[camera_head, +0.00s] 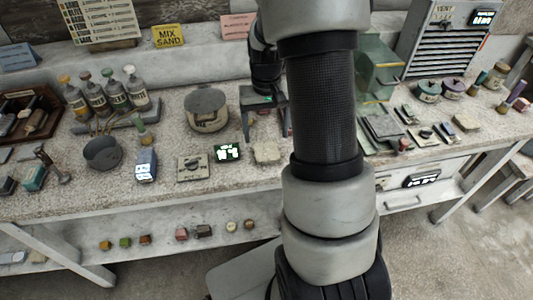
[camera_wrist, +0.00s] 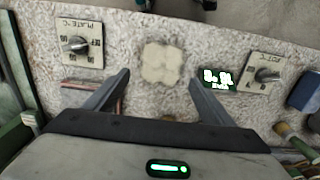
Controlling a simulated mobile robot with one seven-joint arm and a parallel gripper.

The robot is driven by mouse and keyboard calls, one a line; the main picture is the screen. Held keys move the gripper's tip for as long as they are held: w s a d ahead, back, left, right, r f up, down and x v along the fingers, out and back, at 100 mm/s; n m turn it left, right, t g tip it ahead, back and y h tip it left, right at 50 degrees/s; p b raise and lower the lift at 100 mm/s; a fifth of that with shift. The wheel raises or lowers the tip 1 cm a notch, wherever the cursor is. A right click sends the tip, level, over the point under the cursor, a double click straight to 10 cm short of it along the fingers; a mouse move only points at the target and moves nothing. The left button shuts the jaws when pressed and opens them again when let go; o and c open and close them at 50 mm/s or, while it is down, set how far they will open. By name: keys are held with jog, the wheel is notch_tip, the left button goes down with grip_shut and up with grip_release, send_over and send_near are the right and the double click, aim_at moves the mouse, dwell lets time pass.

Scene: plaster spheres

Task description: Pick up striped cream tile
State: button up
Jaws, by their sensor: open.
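A pale cream tile (camera_wrist: 161,62) lies flat on the speckled bench, ahead of my gripper's fingertips in the wrist view. It looks roughly square with a lobed, mottled face; I cannot make out clear stripes. It also shows in the head view (camera_head: 267,153), just left of my arm. My gripper (camera_wrist: 160,78) is open and empty, its two fingers spread wider than the tile. In the head view my gripper (camera_head: 265,115) hangs above the bench behind the tile, partly hidden by my arm.
A green-lit display (camera_wrist: 218,79) and a dial plate (camera_wrist: 265,73) sit to the tile's right in the wrist view. Another dial plate (camera_wrist: 77,45) is to its left. A round pot (camera_head: 207,110) stands left of my gripper in the head view. Bare bench surrounds the tile.

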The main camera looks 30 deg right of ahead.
aim_at(267, 151)
jog(key=f, duration=0.2)
jog(key=s+f, duration=0.1)
jog(key=f, duration=0.2)
jog(key=shift+s+a+b, duration=0.1)
jog(key=shift+a+b, duration=0.1)
jog(key=shift+b, duration=0.1)
jog(key=shift+f, duration=0.3)
